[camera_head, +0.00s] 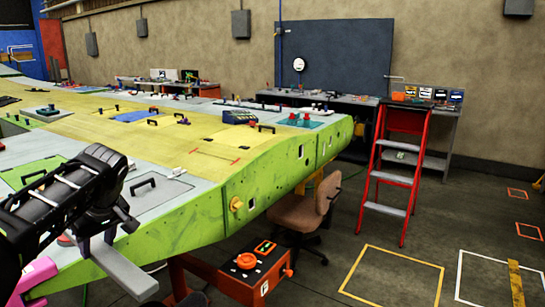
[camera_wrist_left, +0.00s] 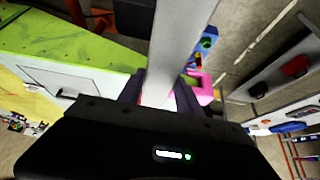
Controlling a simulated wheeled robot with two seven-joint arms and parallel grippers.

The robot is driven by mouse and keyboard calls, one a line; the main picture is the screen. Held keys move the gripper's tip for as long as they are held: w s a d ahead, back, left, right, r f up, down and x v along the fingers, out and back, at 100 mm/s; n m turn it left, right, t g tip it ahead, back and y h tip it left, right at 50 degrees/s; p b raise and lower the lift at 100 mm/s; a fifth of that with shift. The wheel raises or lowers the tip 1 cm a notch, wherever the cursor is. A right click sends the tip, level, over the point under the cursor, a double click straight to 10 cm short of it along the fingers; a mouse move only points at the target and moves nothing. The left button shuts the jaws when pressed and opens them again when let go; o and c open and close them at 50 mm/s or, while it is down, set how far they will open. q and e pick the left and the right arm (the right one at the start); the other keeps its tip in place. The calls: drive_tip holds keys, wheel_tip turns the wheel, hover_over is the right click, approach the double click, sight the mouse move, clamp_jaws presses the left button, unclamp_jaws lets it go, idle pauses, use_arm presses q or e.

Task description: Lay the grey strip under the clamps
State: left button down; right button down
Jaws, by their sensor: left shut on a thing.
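My left gripper (camera_head: 104,238) is shut on the grey strip (camera_head: 126,276), a long flat light-grey bar. The strip hangs tilted in front of the green side of the wing (camera_head: 215,205) at the lower left. In the left wrist view the strip (camera_wrist_left: 182,35) runs up from between the fingers (camera_wrist_left: 160,95) and out of the top edge. A pink part (camera_head: 36,278) shows at the lower left, below my left arm; in the wrist view a pink part (camera_wrist_left: 205,88) lies beside the strip. I cannot tell whether it is a clamp. My right gripper is not in view.
The wing's top carries black handles (camera_head: 142,186) and small tools. A red stand with an orange-topped box (camera_head: 246,262) is below the wing edge. A brown chair (camera_head: 300,212) and a red stepladder (camera_head: 397,165) stand to the right. Floor beyond is mostly clear.

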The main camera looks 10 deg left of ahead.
use_arm(q)
drive_tip(key=w+d+f+m+t+h, duration=0.2)
drive_tip(key=w+d+f+m, duration=0.45)
drive_tip(key=d+f, duration=0.3)
drive_tip(key=s+d+f+m+t+h, duration=0.1)
drive_tip(key=s+d+f+m+h, duration=0.2)
drive_tip(key=d+f, duration=1)
drive_tip(key=s+d+m, duration=0.1)
drive_tip(key=s+m, duration=0.1)
drive_tip(key=s, duration=0.2)
drive_tip(key=shift+d+f+m, duration=0.25)
drive_tip(key=shift+d+m, duration=0.05)
drive_tip(key=shift+m, duration=0.05)
drive_tip(key=r, duration=0.5)
drive_tip(key=shift+w, duration=0.2)
